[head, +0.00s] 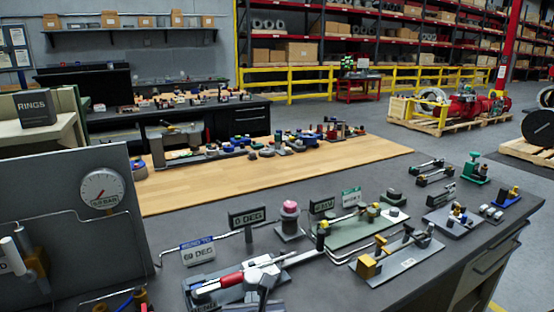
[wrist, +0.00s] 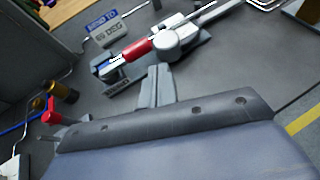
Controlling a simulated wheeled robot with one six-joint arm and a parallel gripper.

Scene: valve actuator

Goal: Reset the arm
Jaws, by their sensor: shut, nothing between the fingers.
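My gripper (wrist: 158,85) shows in the wrist view with its two grey fingers together and nothing between them. Its tips are just below a grey, lever-like tool with a red sleeve (wrist: 137,50) in that view. I cannot tell whether they touch it. The tool's red part (head: 231,279) also shows near the front of the dark bench in the head view. Its long grey bar runs up to the right. A sign beginning "BEND TO" (head: 197,250) stands behind it; its number is hard to read.
A "0 DEG" sign (head: 247,217) and a pink-topped post (head: 290,217) stand behind the tool. A green plate (head: 347,233) and a grey plate (head: 402,262) with fittings are to the right. A grey panel with a gauge (head: 102,189) stands at left.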

